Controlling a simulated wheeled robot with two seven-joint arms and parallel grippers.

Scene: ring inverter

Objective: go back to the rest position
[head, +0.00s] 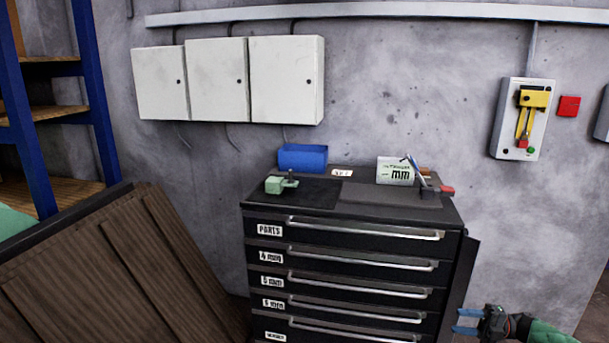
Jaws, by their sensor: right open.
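My right gripper (468,321) is at the lower right, with blue fingertips pointing left. It is open, with nothing seen between its fingers, and stands apart from the right side of the black drawer cabinet (345,262). The cabinet has several labelled drawers with long metal handles, all of which look shut. My left gripper is not in view.
On the cabinet top are a blue bin (303,158), a small green vise-like item (281,183), a white "mm" box (395,171) and a red-ended tool (446,190). A wooden crate (150,265) leans at left. Wall boxes (287,80) and a yellow-handled switch (523,118) hang behind.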

